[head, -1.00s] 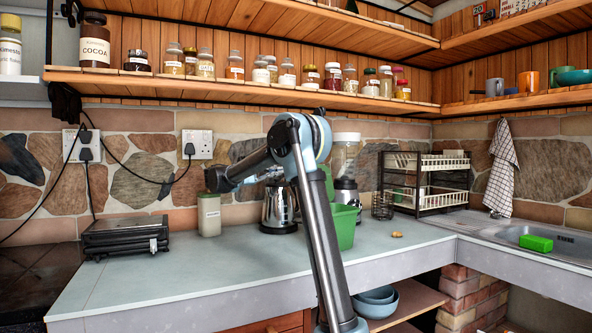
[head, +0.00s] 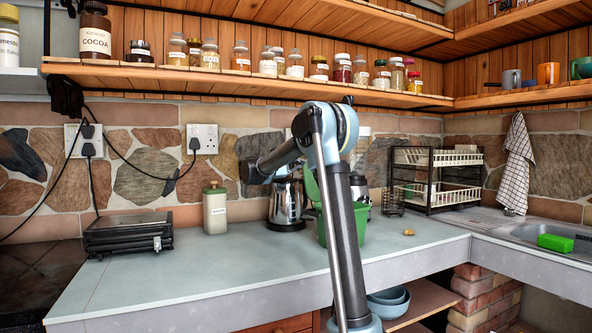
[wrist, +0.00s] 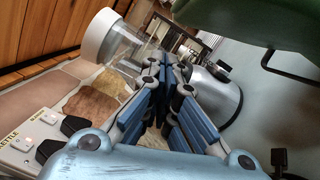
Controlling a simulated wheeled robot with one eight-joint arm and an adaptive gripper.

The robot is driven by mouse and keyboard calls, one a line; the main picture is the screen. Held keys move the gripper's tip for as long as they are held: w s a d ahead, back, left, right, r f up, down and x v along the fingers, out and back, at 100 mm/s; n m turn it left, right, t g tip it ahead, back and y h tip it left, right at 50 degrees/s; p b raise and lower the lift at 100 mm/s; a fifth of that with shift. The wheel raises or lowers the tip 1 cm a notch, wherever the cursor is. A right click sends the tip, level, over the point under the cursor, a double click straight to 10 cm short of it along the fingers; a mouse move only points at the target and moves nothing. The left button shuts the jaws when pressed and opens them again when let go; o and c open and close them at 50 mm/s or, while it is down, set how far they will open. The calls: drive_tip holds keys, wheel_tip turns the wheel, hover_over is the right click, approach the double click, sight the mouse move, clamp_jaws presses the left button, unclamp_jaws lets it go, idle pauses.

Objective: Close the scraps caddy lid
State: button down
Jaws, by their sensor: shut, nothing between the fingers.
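The scraps caddy (head: 378,228) is a green bin on the worktop, partly hidden behind my arm in the head view. Its green lid (head: 311,187) stands raised at the bin's left side. My gripper (wrist: 168,75) is shut and empty in the wrist view. A dark green edge (wrist: 290,55), probably part of the caddy, shows at the upper right of the wrist view, apart from the fingers.
A steel kettle (head: 286,207) stands just left of the caddy. A cream canister (head: 215,209) and a black grill (head: 128,236) stand further left. A dish rack (head: 435,180) is to the right. The front of the worktop (head: 225,270) is clear.

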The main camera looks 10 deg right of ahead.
drive_tip(key=shift+s+d+r, duration=0.15)
drive_tip(key=shift+s+r, duration=0.05)
drive_tip(key=shift+s, duration=0.35)
drive_tip(key=shift+s+d+r, duration=0.2)
drive_tip(key=shift+s, duration=0.35)
drive_tip(key=shift+s+d+r, duration=0.15)
drive_tip(key=shift+s+r, duration=0.05)
drive_tip(key=shift+s, duration=0.35)
